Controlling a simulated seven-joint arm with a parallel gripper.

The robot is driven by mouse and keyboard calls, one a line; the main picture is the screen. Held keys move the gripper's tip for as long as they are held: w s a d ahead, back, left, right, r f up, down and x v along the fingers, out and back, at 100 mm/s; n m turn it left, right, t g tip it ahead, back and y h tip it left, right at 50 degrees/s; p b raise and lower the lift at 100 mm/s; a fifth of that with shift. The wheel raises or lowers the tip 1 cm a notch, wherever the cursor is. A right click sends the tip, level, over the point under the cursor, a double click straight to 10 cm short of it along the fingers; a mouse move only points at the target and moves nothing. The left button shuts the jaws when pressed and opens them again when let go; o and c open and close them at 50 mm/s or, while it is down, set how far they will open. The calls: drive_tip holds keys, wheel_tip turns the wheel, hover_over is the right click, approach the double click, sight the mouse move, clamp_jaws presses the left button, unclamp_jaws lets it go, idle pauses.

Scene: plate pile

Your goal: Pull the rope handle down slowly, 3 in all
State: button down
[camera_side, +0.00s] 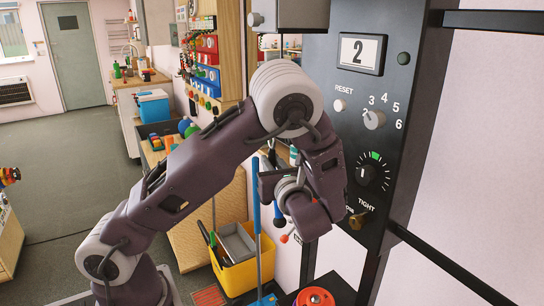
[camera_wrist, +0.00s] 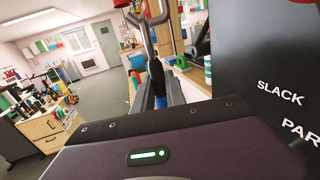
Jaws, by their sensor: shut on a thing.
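My gripper (camera_side: 268,182) is in front of the black panel, below and left of its dials, with its fingers pointing left. It is shut on the rope handle, of which a grey loop (camera_wrist: 148,28) seems to show beyond the fingers in the wrist view. My gripper also shows there at the upper middle (camera_wrist: 158,88). The handle's grip is mostly hidden between the fingers, and I cannot make out the rope's full run. The counter (camera_side: 361,54) on the panel (camera_side: 414,90) reads 2.
A yellow bin (camera_side: 245,272) stands below my gripper. A red round thing (camera_side: 315,298) is at the bottom edge.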

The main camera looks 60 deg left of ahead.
drive_tip(key=shift+f, duration=0.1)
drive_tip(key=shift+f, duration=1.1)
drive_tip(key=shift+f, duration=1.2)
drive_tip(key=shift+r, duration=0.9)
